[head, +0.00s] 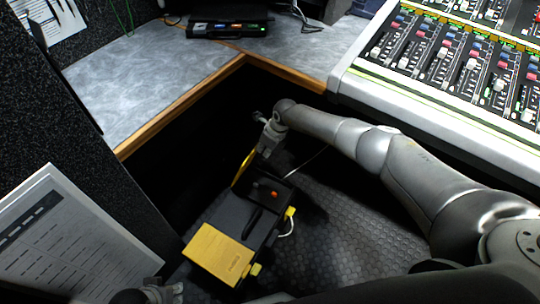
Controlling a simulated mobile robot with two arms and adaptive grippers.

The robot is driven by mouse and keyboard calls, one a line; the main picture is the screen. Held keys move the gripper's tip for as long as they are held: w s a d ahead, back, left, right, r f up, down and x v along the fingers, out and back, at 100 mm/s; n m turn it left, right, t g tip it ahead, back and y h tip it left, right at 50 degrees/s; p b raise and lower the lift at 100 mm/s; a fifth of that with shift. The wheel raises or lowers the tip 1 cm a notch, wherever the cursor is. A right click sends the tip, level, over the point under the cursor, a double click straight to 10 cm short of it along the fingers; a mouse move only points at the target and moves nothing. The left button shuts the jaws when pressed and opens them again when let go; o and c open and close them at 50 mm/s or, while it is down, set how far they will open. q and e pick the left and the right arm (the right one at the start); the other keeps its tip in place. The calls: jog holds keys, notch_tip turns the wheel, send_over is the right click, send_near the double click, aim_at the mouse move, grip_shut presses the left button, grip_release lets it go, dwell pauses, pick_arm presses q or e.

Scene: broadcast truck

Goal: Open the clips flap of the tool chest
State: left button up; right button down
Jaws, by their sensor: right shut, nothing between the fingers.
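The black tool chest (236,214) with yellow parts stands on the dark floor below the desk corner. Its near yellow flap (218,254) lies flat and closed; its lettering is too small to read. At the far end another yellow flap (243,168) stands raised, seen nearly edge-on, beside an uncovered dark compartment with a small orange-red item (274,194). I cannot tell which flap is the clips flap. My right gripper (264,150) is shut and empty, beside the raised flap; contact is unclear. My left gripper (164,293) is at the bottom edge, partly cut off, its fingers unclear.
A grey desk (150,75) with wooden edging bounds the space behind and left. A mixing console (450,75) is at the right. A paper sheet (70,245) hangs on the dark left panel. Ribbed floor (345,240) is free right of the chest.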

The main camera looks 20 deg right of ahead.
jog(key=shift+w+a+r+b, duration=0.3)
jog(key=shift+w+a+b, duration=0.3)
jog(key=shift+w+a+r+b, duration=0.25)
jog(key=shift+w+a+b, duration=0.3)
jog(key=shift+w+b, duration=0.05)
pick_arm(q)
jog(key=b+v, duration=0.1)
jog(key=v, duration=0.5)
jog(key=shift+r+t, duration=0.3)
jog(key=shift+r, duration=0.1)
pick_arm(e)
jog(key=shift+w+a+r, duration=0.35)
jog(key=shift+w+a, duration=0.2)
jog(key=shift+w, duration=0.05)
pick_arm(q)
jog(key=shift+a, duration=0.15)
